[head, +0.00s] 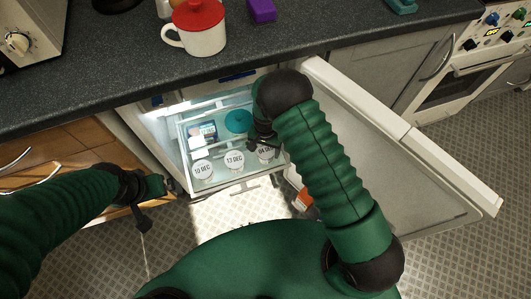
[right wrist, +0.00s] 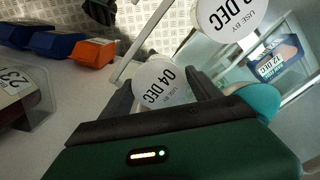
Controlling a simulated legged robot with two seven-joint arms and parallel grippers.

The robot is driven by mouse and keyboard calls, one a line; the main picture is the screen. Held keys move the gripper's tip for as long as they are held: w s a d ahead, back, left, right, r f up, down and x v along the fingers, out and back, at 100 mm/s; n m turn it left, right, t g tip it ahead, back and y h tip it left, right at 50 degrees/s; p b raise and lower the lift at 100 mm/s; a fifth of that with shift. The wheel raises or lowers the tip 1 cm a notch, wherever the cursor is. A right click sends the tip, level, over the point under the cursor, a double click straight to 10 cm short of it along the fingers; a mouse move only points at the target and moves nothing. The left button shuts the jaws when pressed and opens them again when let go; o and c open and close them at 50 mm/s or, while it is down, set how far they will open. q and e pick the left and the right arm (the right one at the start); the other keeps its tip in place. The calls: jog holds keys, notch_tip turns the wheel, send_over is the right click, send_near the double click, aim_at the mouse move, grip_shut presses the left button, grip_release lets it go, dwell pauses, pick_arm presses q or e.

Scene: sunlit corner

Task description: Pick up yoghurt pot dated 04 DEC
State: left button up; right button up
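The yoghurt pot dated 04 DEC (right wrist: 160,84) has a white round lid and stands between the two dark fingers of my right gripper (right wrist: 160,92) in the right wrist view. The fingers are spread on either side of it; I cannot tell whether they touch it. In the head view this pot (head: 265,153) is partly hidden by my right gripper (head: 262,142). The pot dated 13 DEC (head: 234,160) stands beside it, and the pot dated 10 DEC (head: 203,169) is further left. My left gripper (head: 150,192) is outside the fridge at left; its opening is unclear.
The open fridge door (head: 400,160) is at right, with blue and orange boxes (right wrist: 90,52) on its inside. A teal round thing (head: 239,121) and a dated box (head: 202,132) are behind the pots. The dark worktop (head: 110,75) lies above the fridge.

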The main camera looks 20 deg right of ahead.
jog(key=shift+a, duration=0.1)
jog(key=c, duration=0.5)
jog(key=shift+d, duration=0.2)
jog(key=c, duration=0.6)
jog(key=shift+r, duration=0.1)
